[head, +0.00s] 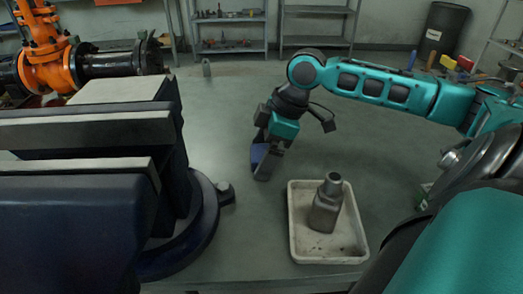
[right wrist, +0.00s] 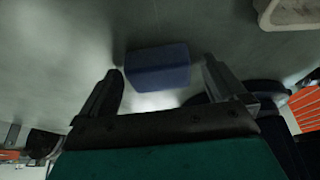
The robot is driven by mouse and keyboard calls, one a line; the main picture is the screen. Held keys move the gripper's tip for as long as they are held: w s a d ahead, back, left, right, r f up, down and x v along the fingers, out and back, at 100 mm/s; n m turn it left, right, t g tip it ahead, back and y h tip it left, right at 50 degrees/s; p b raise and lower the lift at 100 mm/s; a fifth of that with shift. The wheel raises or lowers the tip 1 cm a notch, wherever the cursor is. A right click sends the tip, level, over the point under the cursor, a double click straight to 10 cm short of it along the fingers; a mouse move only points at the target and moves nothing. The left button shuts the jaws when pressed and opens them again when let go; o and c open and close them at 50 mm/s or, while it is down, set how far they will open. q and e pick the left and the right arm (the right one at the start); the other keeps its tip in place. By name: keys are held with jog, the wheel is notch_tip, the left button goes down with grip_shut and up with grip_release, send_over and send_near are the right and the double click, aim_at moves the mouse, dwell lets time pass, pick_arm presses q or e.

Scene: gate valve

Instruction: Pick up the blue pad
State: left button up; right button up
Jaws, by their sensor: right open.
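The blue pad (head: 257,153) is a small blue block on the grey table, partly hidden by my right gripper in the head view. In the right wrist view the whole blue pad (right wrist: 158,66) shows between and slightly beyond the fingertips. My right gripper (head: 264,165) points down at the pad with its fingers apart. In the right wrist view the open right gripper (right wrist: 162,72) has one finger on each side of the pad, with a visible gap at both sides. My left gripper is not in view.
A large dark blue vise (head: 190,215) stands at the left. A white tray (head: 298,240) holding a grey metal bottle-like part (head: 325,208) is at the front right of the pad. An orange gate valve (head: 45,65) is at the back left. The table behind the pad is mostly clear.

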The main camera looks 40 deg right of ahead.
aim_at(263, 152)
jog(key=shift+c, duration=0.5)
jog(key=c, duration=0.9)
jog(key=shift+c, duration=0.2)
notch_tip(263, 152, up, 20)
jog(key=p, duration=0.7)
jog(key=shift+p, duration=0.3)
